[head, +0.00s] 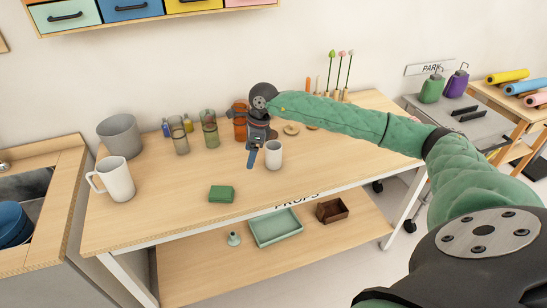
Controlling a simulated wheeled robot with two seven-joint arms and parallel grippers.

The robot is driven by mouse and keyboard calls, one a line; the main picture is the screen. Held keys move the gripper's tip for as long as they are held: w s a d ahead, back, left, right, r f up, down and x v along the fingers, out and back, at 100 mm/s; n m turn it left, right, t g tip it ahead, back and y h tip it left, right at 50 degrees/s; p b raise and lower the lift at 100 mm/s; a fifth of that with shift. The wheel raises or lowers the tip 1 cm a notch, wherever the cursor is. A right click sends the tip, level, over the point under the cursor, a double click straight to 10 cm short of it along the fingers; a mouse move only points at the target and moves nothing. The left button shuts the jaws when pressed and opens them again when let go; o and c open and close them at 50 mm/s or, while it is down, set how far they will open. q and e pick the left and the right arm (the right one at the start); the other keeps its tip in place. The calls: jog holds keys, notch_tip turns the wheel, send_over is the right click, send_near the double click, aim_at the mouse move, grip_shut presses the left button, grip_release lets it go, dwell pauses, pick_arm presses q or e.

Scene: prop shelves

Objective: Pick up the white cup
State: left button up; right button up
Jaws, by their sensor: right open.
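A white cup (274,157) stands upright on the wooden table, right of the table's middle. My right gripper (255,153) reaches in from the right, points down and is open beside the cup's left side. One blue-tipped finger shows left of the cup; the other finger is hard to make out. I cannot tell whether the gripper touches the cup. My left gripper is not in view.
A larger white mug with a handle (119,181) and a grey bucket (120,136) stand at the table's left. A green block (221,194) lies near the front edge. Glass vessels (209,129) stand behind; an orange-brown one (240,120) is close to my gripper.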

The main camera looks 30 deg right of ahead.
aim_at(273, 149)
jog(key=d+r+h, duration=0.2)
jog(key=d+h, duration=0.1)
jog(key=d, duration=0.6)
jog(key=shift+g, duration=0.3)
jog(key=f+p, duration=0.1)
jog(key=f, duration=0.1)
jog(key=f+p, duration=0.1)
jog(key=f, duration=0.1)
jog(key=w+f+p, duration=0.1)
jog(key=f+p, duration=0.1)
jog(key=shift+d+f, duration=0.1)
jog(key=shift+d, duration=0.1)
jog(key=shift+f, duration=0.6)
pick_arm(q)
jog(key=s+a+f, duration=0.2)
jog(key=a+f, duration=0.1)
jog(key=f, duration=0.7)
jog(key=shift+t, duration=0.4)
pick_arm(e)
jog(key=c, duration=1.2)
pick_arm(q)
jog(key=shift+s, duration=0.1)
pick_arm(e)
jog(key=shift+r, duration=0.15)
